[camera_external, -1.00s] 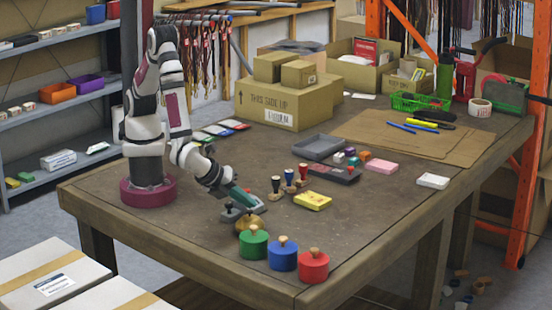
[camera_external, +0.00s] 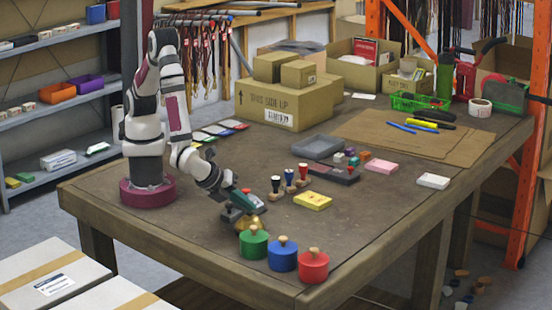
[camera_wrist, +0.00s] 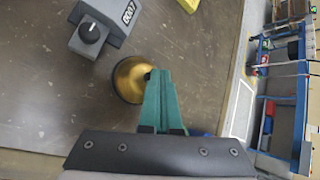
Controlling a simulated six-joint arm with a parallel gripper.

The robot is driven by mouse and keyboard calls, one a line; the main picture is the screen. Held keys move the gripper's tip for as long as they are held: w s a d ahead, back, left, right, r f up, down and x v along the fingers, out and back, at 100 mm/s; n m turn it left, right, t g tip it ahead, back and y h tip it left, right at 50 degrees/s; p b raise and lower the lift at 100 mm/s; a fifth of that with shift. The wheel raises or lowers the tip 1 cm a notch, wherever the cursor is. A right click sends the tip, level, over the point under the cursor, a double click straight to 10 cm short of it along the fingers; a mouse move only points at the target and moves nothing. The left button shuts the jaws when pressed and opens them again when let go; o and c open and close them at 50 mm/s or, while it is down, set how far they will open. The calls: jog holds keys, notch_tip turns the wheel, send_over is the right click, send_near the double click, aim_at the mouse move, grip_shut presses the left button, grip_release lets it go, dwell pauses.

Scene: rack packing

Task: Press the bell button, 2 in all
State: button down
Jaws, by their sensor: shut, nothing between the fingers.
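The bell (camera_external: 254,224) is a small brass dome near the front of the table, partly hidden by my gripper in the external view. In the wrist view the bell (camera_wrist: 126,84) shows left of the green fingers, with a small dark button at its top beside the fingertips. My gripper (camera_external: 249,214) is shut and empty, pointing down over the bell. In the wrist view the shut fingertips (camera_wrist: 159,72) overlap the bell's right edge. I cannot tell whether they touch the button.
A grey counter device (camera_wrist: 106,24) with a dark knob lies close to the bell. Green (camera_external: 253,243), blue (camera_external: 283,257) and red (camera_external: 313,268) round weights with knobs stand in front. Several stamps and a yellow block (camera_external: 312,201) stand to the right.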

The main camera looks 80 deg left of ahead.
jog(key=shift+r, duration=0.9)
notch_tip(320, 180, up, 5)
dwell(0.4)
dwell(0.6)
